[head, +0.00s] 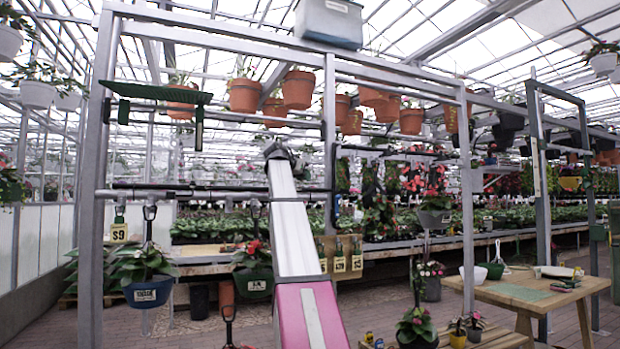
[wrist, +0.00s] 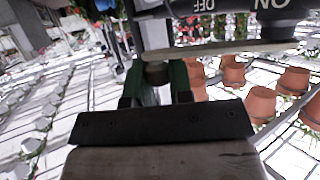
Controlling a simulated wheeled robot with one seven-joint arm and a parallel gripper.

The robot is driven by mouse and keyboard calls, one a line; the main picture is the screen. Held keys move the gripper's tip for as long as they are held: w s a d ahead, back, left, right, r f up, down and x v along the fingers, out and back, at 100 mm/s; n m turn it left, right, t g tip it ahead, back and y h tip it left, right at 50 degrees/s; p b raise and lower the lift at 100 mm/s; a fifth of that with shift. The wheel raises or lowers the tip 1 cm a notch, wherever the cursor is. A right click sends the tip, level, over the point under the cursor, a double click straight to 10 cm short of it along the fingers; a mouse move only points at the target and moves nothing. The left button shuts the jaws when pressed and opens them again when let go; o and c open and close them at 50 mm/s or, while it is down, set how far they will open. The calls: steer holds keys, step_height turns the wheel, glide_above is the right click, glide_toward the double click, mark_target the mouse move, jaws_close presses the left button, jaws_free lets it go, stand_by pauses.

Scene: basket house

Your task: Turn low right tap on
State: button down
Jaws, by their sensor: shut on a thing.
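My gripper (wrist: 157,84) has two green fingers in the wrist view, shut on a small grey part that seems to belong to a tap. The dark tap body (wrist: 240,16) fills the top right of the wrist view. Its white ON and OFF lettering appears upside down. A pale bar (wrist: 220,49) runs sideways just below the lettering, past the fingers. In the head view my arm reaches up to the frame's horizontal pipes. There the arm hides the fingertips, and I cannot make out the tap clearly.
A grey metal frame (head: 92,200) carries terracotta pots (head: 244,96) above and hanging plants (head: 148,263) below. A green shelf (head: 155,92) juts out at the upper left. A wooden table (head: 520,290) stands at the right.

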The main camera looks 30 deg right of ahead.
steer(key=shift+s+a+f, duration=0.35)
steer(key=shift+s+a, duration=0.05)
steer(key=shift+a, duration=0.3)
steer(key=c, duration=1.1)
jaws_free()
steer(key=shift+s, duration=0.1)
steer(key=shift+o, duration=0.2)
steer(key=v, duration=1.1)
steer(key=shift+d+r, duration=0.2)
steer(key=shift+r, duration=0.15)
